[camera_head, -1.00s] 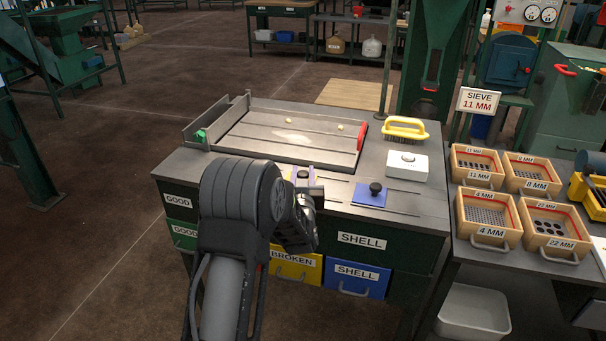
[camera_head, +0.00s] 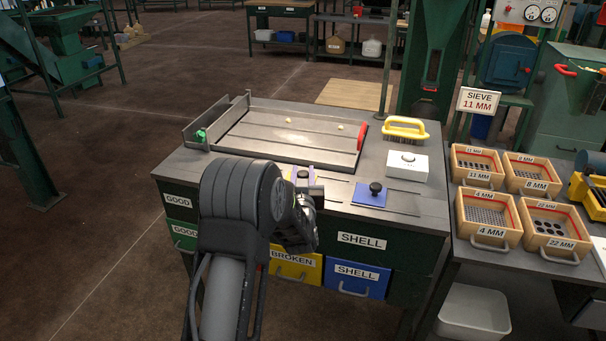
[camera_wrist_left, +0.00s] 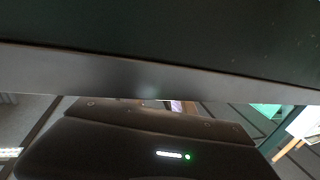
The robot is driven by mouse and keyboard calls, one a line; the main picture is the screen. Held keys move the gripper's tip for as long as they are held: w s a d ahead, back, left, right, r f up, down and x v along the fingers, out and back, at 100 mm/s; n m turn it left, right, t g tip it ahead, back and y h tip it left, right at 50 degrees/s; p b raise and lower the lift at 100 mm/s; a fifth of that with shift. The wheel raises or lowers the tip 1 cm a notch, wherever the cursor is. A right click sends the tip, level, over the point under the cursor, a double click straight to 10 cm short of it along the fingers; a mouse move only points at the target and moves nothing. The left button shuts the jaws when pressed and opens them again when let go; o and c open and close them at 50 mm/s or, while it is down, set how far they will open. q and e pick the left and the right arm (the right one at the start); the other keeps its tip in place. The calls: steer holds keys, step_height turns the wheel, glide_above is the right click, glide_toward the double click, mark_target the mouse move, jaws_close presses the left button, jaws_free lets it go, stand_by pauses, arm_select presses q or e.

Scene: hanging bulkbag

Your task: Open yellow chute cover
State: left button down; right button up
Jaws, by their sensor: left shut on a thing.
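The yellow chute cover is almost wholly hidden behind my left arm and hand in the head view. My left gripper (camera_head: 303,178) is at the tabletop there, left of the blue cover, and is shut on what seems to be the yellow cover's knob; the contact itself is hard to see. The blue chute cover (camera_head: 370,194) with its black knob lies flat on the bench top to the right. The wrist view shows mostly a dark bench edge (camera_wrist_left: 150,82) and a dark body with a green light. My right gripper is not in view.
A sorting tray (camera_head: 270,140) stands behind the gripper. A yellow-handled brush (camera_head: 405,127) and a white box (camera_head: 407,166) are at the right of the bench. A yellow drawer (camera_head: 296,271) and a blue drawer (camera_head: 352,283) are below. Sieve boxes (camera_head: 485,222) stand further right.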

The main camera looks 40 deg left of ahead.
mark_target(334, 208)
arm_select(q)
steer(key=w+d, duration=0.1)
steer(key=d, duration=0.1)
steer(key=w+d+b, duration=0.1)
steer(key=d, duration=0.2)
steer(key=w+d+b, duration=0.1)
steer(key=d, duration=0.2)
steer(key=shift+s, duration=0.1)
steer(key=c, duration=1.1)
jaws_free()
steer(key=shift+o, duration=0.2)
steer(key=b+v, duration=0.1)
steer(key=v, duration=0.6)
steer(key=shift+s+d, duration=0.25)
steer(key=shift+s, duration=0.1)
